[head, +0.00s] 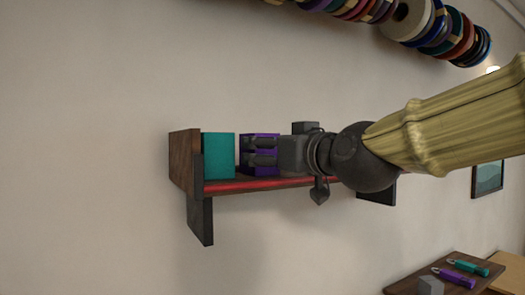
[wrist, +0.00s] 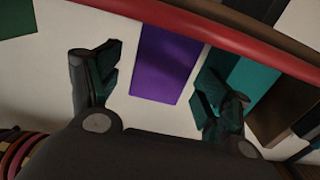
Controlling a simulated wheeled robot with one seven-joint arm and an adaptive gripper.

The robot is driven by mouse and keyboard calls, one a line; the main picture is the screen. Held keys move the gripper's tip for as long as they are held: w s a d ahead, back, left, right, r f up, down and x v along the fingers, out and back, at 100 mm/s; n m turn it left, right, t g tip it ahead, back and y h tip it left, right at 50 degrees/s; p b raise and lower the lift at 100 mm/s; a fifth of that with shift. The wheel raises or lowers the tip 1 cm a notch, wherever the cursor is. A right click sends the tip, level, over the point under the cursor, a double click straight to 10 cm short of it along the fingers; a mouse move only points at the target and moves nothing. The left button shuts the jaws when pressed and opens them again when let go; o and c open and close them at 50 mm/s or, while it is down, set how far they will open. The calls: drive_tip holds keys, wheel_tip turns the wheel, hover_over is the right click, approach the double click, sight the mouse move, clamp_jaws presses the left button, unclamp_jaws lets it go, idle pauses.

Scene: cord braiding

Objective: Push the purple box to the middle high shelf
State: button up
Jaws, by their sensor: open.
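The purple box (head: 244,154) stands on the wall shelf (head: 182,160), which has a wooden end panel and a red front strip. It is just right of a teal box (head: 219,156), with a narrow gap between them. My gripper (head: 262,151) reaches in from the right, and its fingers overlap the purple box in the head view. In the wrist view my gripper (wrist: 162,78) is open, with the purple box (wrist: 165,65) showing between its fingers. I cannot tell whether the fingers touch it. The gripper hides part of the shelf to the right.
The teal box also shows in the wrist view (wrist: 256,82), partly behind a finger. Spools (head: 405,18) hang high up. A lower table (head: 405,288) at right holds tools. The wall below the shelf is clear.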

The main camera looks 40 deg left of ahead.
drive_tip(key=v, duration=0.7)
idle(0.5)
